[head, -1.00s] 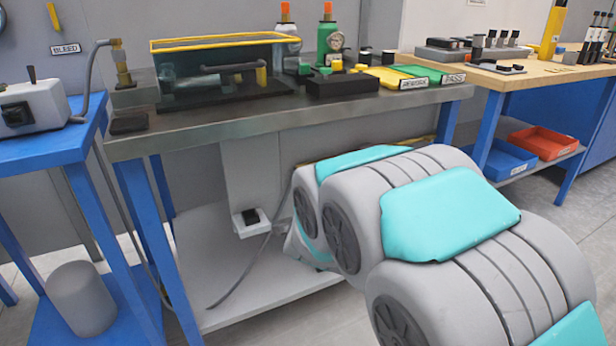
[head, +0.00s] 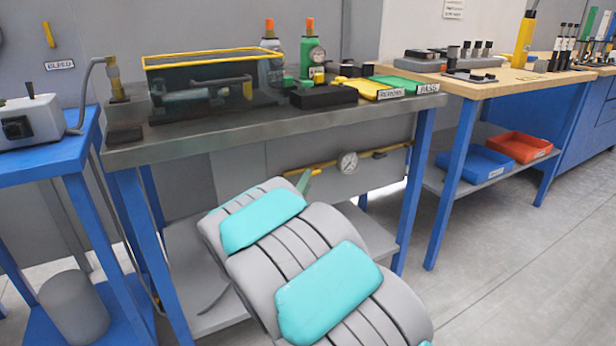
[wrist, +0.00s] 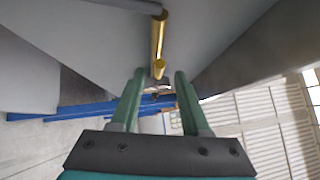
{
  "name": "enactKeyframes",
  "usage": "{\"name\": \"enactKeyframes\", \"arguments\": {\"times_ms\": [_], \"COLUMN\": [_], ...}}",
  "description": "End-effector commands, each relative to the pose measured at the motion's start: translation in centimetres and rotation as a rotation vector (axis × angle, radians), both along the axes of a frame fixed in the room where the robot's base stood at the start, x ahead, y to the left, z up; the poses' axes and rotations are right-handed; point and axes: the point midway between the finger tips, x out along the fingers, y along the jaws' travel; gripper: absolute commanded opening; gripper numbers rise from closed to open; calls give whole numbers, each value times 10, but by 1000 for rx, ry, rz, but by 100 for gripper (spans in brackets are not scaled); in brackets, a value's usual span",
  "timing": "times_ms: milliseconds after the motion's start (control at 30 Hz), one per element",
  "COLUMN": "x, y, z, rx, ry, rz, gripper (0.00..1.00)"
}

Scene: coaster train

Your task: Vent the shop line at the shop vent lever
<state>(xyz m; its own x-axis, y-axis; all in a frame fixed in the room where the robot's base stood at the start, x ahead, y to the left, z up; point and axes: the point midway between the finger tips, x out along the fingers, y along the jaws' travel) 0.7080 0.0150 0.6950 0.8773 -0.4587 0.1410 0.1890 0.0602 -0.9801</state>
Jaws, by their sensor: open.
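A yellow pipe (head: 385,152) with a round white gauge (head: 347,162) runs under the front of the dark bench in the head view. My arm hides its left part. No lever labelled shop vent can be read. In the wrist view a brass-yellow bar (wrist: 158,40) with a rounded lower end lies ahead of my gripper (wrist: 159,76); I cannot tell whether it is the lever or pipe. The green fingers are apart, with the bar's end in line with the gap and nothing visibly held. In the head view a green finger (head: 304,181) shows just below the pipe.
The dark bench (head: 220,135) overhangs the pipe and carries a yellow-rimmed tank (head: 215,82) and bottles. Its blue legs and lower shelf (head: 375,230) flank my arm. A blue side table (head: 55,155) stands left, a wooden bench (head: 500,77) right. Open floor lies at front right.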

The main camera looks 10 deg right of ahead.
Motion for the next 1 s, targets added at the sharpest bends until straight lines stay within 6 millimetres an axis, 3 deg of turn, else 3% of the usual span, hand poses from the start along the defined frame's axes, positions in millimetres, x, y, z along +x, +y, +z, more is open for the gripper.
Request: {"name": "enactKeyframes", "arguments": {"times_ms": [233, 633, 1000], "x": [22, 26, 26], "y": [-12, -14, -14], "z": [4, 3, 3], "rx": [0, 0, 0], "ry": [1, 3, 3], "rz": [-1, 1, 1], "gripper": [46, 45, 3]}}
